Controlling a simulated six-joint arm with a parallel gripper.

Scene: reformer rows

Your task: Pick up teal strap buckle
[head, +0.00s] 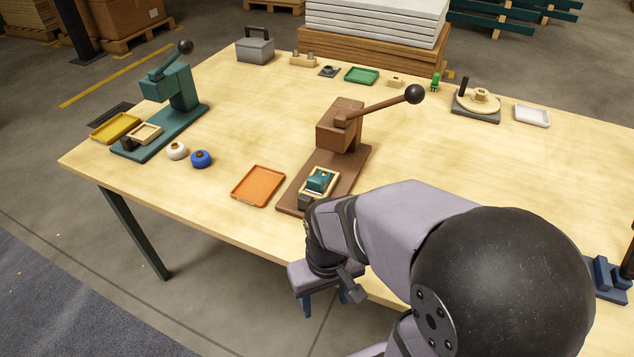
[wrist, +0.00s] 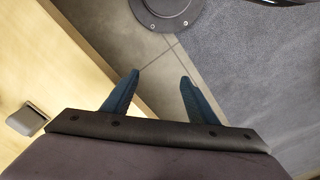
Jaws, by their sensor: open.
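The teal strap buckle (head: 320,180) sits in a small pale wooden frame (head: 333,191) on the base of the brown lever press (head: 341,135). It is in the middle of the head view, near the table's front edge. My gripper (head: 325,306) hangs in front of that edge, nearer the camera than the buckle and apart from it. Its two blue fingers are spread with nothing between them. In the wrist view my gripper (wrist: 160,78) points over the floor beside the table edge, and the buckle does not show there.
An orange tray (head: 258,186) lies left of the brown press. A teal lever press (head: 168,95), a yellow tray (head: 115,128), and white (head: 177,151) and blue (head: 201,159) knobs are farther left. The press's black-knobbed lever (head: 385,104) reaches right. The table right of it is largely clear.

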